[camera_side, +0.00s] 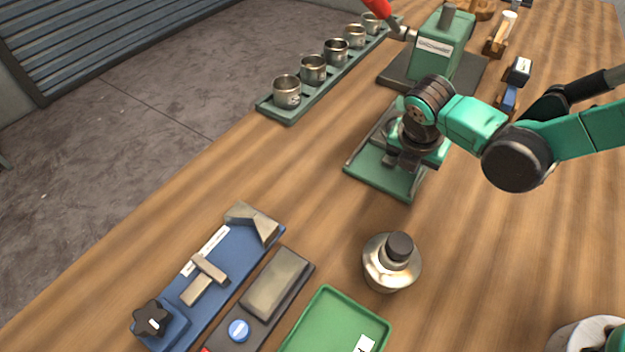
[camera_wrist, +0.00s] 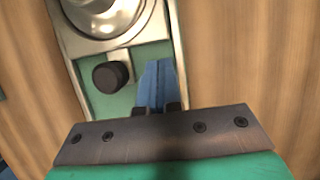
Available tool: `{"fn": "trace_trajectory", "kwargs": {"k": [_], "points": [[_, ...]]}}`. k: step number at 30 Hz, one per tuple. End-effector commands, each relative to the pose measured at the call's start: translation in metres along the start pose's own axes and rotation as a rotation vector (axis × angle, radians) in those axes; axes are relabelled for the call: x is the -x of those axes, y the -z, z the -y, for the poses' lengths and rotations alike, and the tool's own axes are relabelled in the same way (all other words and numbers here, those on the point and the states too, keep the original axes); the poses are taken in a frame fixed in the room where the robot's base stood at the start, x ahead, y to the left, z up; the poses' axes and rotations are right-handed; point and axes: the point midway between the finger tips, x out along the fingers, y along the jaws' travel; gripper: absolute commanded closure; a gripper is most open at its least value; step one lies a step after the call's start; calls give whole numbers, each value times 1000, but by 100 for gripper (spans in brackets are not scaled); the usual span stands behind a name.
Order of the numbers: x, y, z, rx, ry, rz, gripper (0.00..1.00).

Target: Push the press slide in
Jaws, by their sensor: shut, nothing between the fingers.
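The press (camera_side: 444,48) is a green block with a red-ended lever at the back, on a dark base. The press slide (camera_side: 366,167) is a green plate with a pale rim, drawn out in front of the press. The wrist view shows the slide's pale rim (camera_wrist: 72,46), a round metal part on it and a black knob (camera_wrist: 111,76). My gripper (camera_wrist: 158,66) is shut and empty, its blue fingers together over the slide, right of the knob. In the side view my gripper (camera_side: 402,160) hides much of the slide. I cannot tell whether it touches it.
A green rack (camera_side: 279,114) of several metal cups stands left of the press. A metal bottle (camera_side: 391,268) with a dark cap stands nearer. A blue fixture (camera_side: 235,259), a dark block holder and a green tray (camera_side: 326,309) lie at the front. Open wood surrounds the bottle.

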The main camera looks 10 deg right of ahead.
Motion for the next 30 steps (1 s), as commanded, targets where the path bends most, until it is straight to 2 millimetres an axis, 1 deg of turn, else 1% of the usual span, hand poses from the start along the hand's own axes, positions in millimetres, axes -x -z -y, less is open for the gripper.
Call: {"fn": "trace_trajectory", "kwargs": {"k": [4, 14, 22, 30], "points": [[-3, -7, 0, 0, 0, 0, 100], [-3, -8, 0, 0, 0, 0, 100], [-16, -40, 0, -3, 1, 1, 100], [-17, -45, 0, -2, 0, 8, 100]]}}
